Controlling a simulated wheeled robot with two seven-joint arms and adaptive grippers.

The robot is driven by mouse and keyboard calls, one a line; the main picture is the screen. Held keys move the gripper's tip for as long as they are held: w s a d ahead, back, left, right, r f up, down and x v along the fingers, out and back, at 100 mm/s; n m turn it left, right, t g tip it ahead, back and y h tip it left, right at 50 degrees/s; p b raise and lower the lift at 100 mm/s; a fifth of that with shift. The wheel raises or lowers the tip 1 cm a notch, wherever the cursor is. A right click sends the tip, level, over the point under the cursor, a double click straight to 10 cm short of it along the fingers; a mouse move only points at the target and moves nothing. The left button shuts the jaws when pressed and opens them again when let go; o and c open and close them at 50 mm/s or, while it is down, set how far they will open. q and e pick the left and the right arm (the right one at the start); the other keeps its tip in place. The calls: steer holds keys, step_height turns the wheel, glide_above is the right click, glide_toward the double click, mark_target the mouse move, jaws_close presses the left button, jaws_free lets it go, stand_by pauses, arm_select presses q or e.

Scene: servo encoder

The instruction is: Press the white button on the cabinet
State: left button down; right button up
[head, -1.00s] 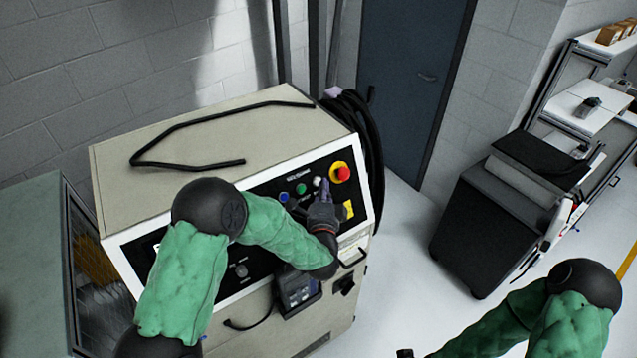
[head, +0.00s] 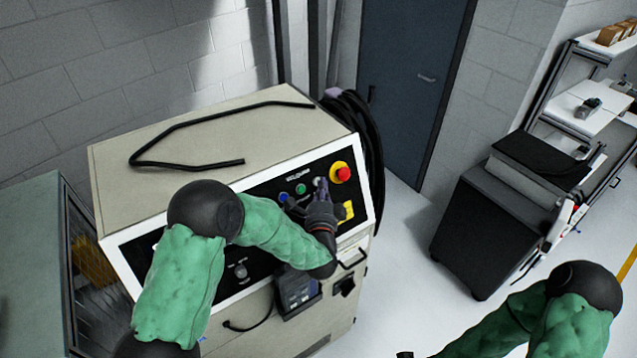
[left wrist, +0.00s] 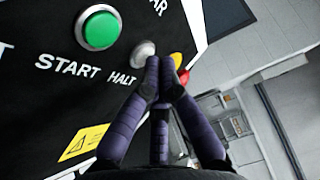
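The white button (left wrist: 145,48) is a pale round cap beside the HALT label on the cabinet's black panel (left wrist: 40,100). In the head view the button (head: 317,182) is small and partly behind my fingers, on the cabinet (head: 130,250). My left gripper (left wrist: 158,65) has its dark fingertips together, with nothing between them. The left gripper (head: 318,190) is right at the button in the head view. Whether the tips touch the button I cannot tell. Of my right gripper, only a dark tip (head: 404,354) shows at the bottom edge, so its state is hidden.
The green START button (left wrist: 100,28) is left of the white one. A red emergency stop (head: 343,173) is to its right, and a blue button (head: 283,197) further left. A yellow warning label (left wrist: 83,142) lies below. A black cart (head: 490,220) stands to the right.

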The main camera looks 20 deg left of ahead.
arm_select(q)
steer(key=shift+s+d+r, duration=0.2)
steer(key=shift+s+d, duration=0.05)
steer(key=shift+d, duration=0.05)
steer(key=s+d+r+p, duration=0.2)
steer(key=s+d, duration=0.1)
steer(key=d, duration=0.1)
steer(key=shift+s+d+r, duration=0.15)
steer(key=shift+s+r, duration=0.05)
steer(key=shift+r, duration=0.05)
stand_by(0.5)
stand_by(0.6)
